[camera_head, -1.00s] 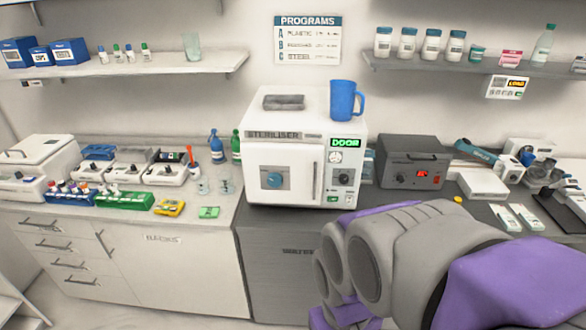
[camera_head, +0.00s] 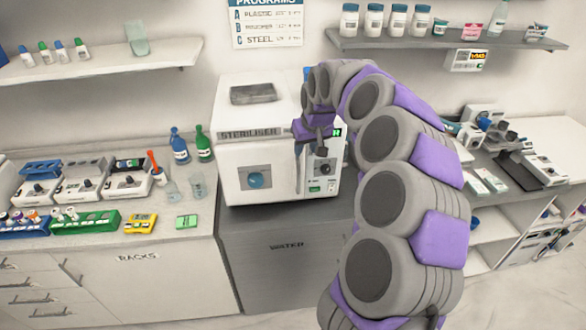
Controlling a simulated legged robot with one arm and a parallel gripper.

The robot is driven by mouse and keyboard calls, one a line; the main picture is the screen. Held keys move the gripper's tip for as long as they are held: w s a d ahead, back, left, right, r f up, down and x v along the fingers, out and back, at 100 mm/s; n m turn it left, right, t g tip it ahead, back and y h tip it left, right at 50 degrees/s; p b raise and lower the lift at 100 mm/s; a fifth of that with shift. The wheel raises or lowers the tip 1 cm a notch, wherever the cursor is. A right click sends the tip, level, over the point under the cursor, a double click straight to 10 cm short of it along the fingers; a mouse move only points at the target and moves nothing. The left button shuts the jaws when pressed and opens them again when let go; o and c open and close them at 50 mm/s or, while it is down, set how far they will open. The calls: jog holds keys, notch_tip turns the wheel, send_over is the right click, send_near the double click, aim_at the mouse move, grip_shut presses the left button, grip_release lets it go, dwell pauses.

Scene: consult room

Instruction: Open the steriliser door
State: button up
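The white steriliser (camera_head: 228,116) stands on the counter with its front toward me. Its door (camera_head: 232,165), with a small square window, looks shut. The upright handle (camera_head: 302,180) is at the door's right edge, its upper part hidden by my gripper. My gripper (camera_head: 304,146) is at the steriliser's front, over the top of the handle and beside the control panel (camera_head: 322,172). I cannot tell whether it touches the handle or whether its fingers are open. The green display is mostly covered by my arm.
A grey metal tray (camera_head: 253,93) lies on the steriliser. The blue mug there (camera_head: 308,74) is mostly hidden by my arm. Blue and green bottles (camera_head: 204,143), racks and a green timer-like item (camera_head: 187,222) stand to the left. Instruments fill the right counter.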

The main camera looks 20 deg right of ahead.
send_over(298, 173)
jog(key=s, duration=0.3)
notch_tip(298, 173, down, 9)
jog(key=x, duration=0.3)
jog(key=b+x, duration=0.1)
jog(key=x, duration=0.2)
jog(key=shift+w+a+f, duration=0.1)
jog(key=shift+w+f, duration=0.1)
jog(key=shift+w, duration=0.2)
jog(key=shift+w+f, duration=0.2)
jog(key=shift+f, duration=0.25)
jog(key=shift+d+f, duration=0.1)
jog(key=shift+d, duration=0.4)
jog(key=shift+a, duration=0.3)
jog(key=c, duration=0.5)
jog(key=shift+d, duration=0.1)
grip_shut()
